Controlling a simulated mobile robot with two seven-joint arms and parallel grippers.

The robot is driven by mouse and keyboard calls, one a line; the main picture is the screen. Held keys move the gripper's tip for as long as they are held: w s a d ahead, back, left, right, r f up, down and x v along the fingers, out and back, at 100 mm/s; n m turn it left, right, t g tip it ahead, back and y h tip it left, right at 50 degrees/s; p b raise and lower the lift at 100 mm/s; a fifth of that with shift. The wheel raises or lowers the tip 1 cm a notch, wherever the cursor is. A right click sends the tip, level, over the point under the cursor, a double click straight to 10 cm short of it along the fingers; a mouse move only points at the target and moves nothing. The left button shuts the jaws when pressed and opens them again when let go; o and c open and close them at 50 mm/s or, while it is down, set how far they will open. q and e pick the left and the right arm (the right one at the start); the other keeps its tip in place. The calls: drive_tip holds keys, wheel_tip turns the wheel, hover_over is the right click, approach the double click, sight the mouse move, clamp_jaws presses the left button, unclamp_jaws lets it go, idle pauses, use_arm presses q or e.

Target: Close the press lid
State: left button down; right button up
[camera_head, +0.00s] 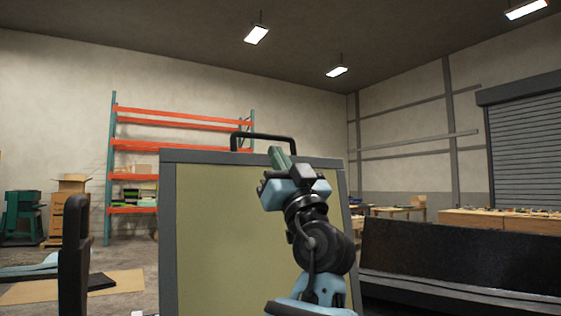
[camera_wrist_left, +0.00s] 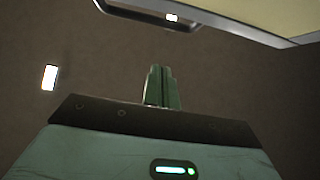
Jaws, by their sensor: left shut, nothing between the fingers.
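The press lid (camera_head: 225,235) stands raised upright in the head view, a tan panel in a grey frame. Its dark handle (camera_head: 264,136) rises from the top edge. My left gripper (camera_head: 278,157) is in front of the lid's upper part, its green fingers shut and empty, pointing up beside the handle's lower right. In the left wrist view the shut fingers (camera_wrist_left: 163,87) stand apart from the handle (camera_wrist_left: 160,14) and the lid (camera_wrist_left: 265,15) in the picture. Whether the gripper touches the lid cannot be told. My right gripper is not in view.
A long black panel (camera_head: 460,265) lies to the right of the lid. A dark upright post (camera_head: 74,255) stands at the near left. Orange shelving (camera_head: 180,146), boxes (camera_head: 70,215) and work tables (camera_head: 500,221) are farther back. The space above the lid looks clear.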

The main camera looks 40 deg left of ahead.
use_arm(q)
drive_tip(key=w+a+r+p, duration=0.2)
drive_tip(key=w+a+r, duration=0.1)
drive_tip(key=a, duration=0.4)
drive_tip(key=shift+r, duration=0.6)
drive_tip(key=shift+a, duration=0.15)
